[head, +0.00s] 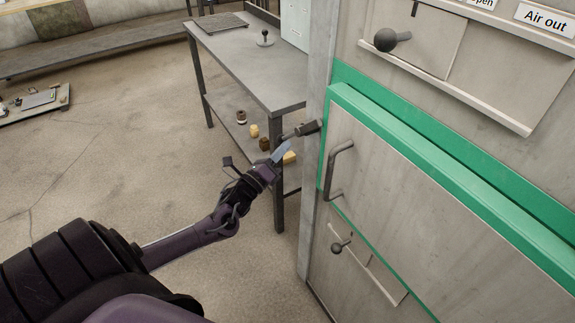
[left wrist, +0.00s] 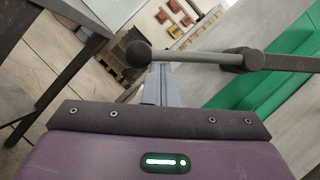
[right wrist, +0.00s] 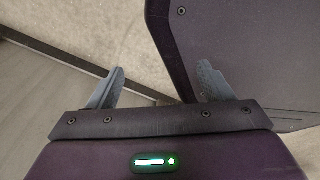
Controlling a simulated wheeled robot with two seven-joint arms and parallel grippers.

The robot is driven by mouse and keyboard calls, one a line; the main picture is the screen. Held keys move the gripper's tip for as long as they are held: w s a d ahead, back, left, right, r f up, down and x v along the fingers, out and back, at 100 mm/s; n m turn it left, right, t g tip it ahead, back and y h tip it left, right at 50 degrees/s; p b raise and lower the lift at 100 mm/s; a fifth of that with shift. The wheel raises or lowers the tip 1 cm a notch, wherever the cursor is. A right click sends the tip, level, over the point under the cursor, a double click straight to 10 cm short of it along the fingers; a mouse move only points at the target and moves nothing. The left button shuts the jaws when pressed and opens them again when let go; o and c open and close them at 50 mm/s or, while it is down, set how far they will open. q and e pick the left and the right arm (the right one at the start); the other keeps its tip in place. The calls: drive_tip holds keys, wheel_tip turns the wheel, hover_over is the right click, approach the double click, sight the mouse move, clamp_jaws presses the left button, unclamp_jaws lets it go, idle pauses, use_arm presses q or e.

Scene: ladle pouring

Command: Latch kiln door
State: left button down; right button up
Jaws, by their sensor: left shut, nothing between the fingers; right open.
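The kiln door (head: 430,210) is a grey panel with a green border and a bent metal pull handle (head: 338,165), and it looks flush or nearly flush with the kiln front. The latch lever (head: 304,129) sticks out to the left past the door's upper left edge. In the left wrist view the lever (left wrist: 190,57) is a grey rod with a dark ball end and a dark collar. My left gripper (head: 282,150) is shut and empty just below the lever; its fingertips (left wrist: 162,72) are near the rod, contact unclear. My right gripper (right wrist: 160,80) is open and empty, away from the door.
A grey metal table (head: 250,65) with a lower shelf holding small blocks stands behind the lever. Sliding vent plates with knobs sit above (head: 385,40) and below (head: 338,247) on the kiln.

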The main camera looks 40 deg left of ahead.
use_arm(q)
drive_tip(key=w+a+r+m+h+b, duration=0.1)
drive_tip(key=a+r+m+h+b, duration=0.3)
drive_tip(key=m, duration=0.9)
drive_tip(key=shift+w+a+r+g+h+b, duration=0.35)
drive_tip(key=shift+r+h+b, duration=0.8)
drive_tip(key=shift+h, duration=0.65)
use_arm(e)
drive_tip(key=w+a+r, duration=0.1)
drive_tip(key=w+a, duration=0.1)
drive_tip(key=w, duration=1)
drive_tip(key=shift+w+a+r+t, duration=0.25)
drive_tip(key=shift+w+a+t, duration=0.1)
drive_tip(key=shift+w+t, duration=0.05)
use_arm(q)
drive_tip(key=shift+w+r, duration=0.1)
drive_tip(key=shift+r, duration=0.05)
use_arm(e)
drive_tip(key=shift+w+r, duration=0.1)
